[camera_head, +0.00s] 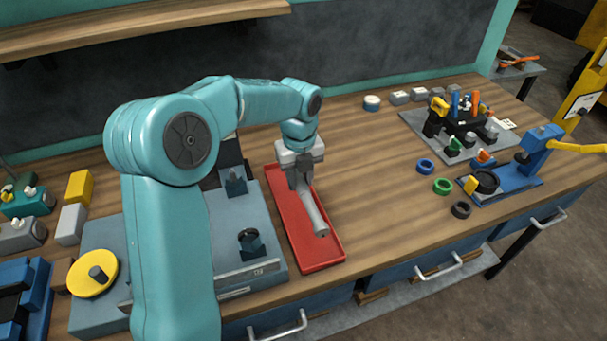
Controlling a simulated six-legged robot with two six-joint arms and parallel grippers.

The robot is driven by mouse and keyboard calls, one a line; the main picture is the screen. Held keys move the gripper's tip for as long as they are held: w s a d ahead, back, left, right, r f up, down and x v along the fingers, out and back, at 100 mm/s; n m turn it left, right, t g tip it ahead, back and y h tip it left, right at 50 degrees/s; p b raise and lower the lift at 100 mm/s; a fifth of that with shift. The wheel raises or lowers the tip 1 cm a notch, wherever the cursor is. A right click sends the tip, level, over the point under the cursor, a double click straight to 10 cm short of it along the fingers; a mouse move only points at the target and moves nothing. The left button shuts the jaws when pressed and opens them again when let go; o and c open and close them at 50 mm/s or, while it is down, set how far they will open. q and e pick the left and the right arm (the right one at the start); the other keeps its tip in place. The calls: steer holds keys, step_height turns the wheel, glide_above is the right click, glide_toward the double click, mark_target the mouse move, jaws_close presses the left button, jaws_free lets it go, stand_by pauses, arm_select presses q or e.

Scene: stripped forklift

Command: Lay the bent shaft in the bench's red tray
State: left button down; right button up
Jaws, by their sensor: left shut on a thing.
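The bench's red tray (305,247) lies on the wooden bench top, long side running from back to front. My left gripper (300,184) is over the tray, pointing down, and is shut on the bent shaft (314,212). The grey shaft slants from the jaws toward the front end of the tray. Its near end shows over the tray floor; I cannot tell whether it touches the tray. The shaft's upper end is hidden by the gripper. My right gripper is not in view.
A grey-blue fixture plate (238,215) sits close left of the tray. Blue (425,166), green (442,186) and black (461,210) rings lie to the right, before a blue press (535,155). A grey mat (440,140) holds small parts. Bench wood right of the tray is clear.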

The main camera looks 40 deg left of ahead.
arm_select(q)
steer(key=shift+s+f+b, duration=0.1)
steer(key=shift+f+b, duration=0.55)
steer(key=shift+f, duration=0.2)
step_height(320, 180, down, 3)
steer(key=b, duration=0.2)
steer(key=shift+f+b, duration=0.1)
steer(key=shift+b, duration=0.3)
steer(key=shift+f, duration=0.4)
steer(key=shift+f+b, duration=0.25)
steer(key=shift+b, duration=0.05)
